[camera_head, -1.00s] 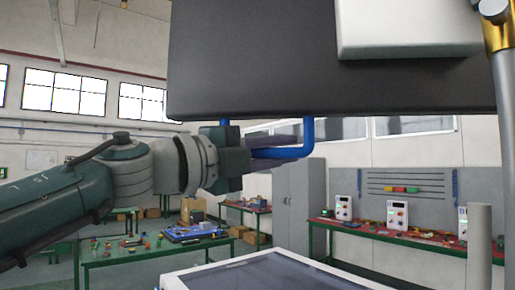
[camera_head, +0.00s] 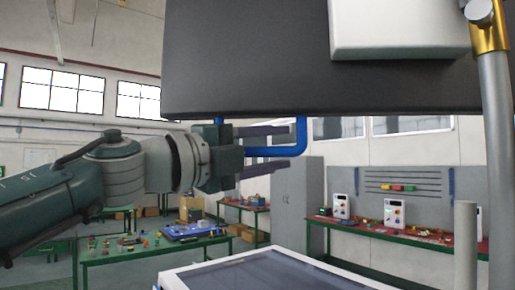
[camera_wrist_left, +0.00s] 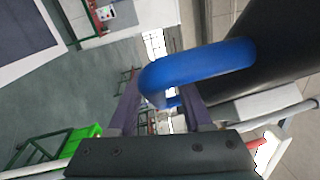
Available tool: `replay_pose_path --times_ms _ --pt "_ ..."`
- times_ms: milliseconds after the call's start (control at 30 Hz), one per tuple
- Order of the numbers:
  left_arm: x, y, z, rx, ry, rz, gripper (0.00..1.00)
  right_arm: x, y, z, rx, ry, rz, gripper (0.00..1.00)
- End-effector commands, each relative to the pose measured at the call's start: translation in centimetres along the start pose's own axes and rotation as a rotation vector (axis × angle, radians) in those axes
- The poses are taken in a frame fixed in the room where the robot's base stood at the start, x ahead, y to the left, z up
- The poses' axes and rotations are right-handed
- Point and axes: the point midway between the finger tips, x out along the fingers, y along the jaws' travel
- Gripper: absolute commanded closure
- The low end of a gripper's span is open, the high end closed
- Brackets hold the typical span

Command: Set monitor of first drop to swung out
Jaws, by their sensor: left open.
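The monitor (camera_head: 245,65) is a large dark panel seen from behind, with a pale box (camera_head: 398,30) on its back, high in the head view. A blue U-shaped handle (camera_head: 303,135) hangs from its lower edge. My left gripper (camera_head: 284,147) is open at the handle, with one finger above and one below its horizontal bar in the head view. In the left wrist view, the blue handle (camera_wrist_left: 205,68) loops in front of the spread fingers (camera_wrist_left: 160,108). I cannot tell whether either finger touches it. My right gripper is not in view.
A metal post with a gold collar (camera_head: 490,38) stands at the right. A light-framed dark panel (camera_head: 260,275) lies below the monitor. Green workbenches (camera_head: 150,250) and a grey cabinet (camera_head: 297,205) stand farther back.

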Motion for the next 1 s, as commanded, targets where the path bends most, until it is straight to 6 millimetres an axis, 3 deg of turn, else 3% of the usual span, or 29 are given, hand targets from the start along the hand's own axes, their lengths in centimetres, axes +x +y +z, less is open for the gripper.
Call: replay_pose_path --times_ms 267,733,1000 --pt "-1.0 0.1 0.2 0.004 -0.003 0.0 0.5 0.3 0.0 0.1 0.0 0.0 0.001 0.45" --pt "-8.5 0.4 0.0 0.003 -0.002 0.002 0.5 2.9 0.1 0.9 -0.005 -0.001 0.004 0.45" --pt "-10.0 0.0 0.0 -0.001 0.0 0.0 0.5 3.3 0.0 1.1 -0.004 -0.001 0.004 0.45"
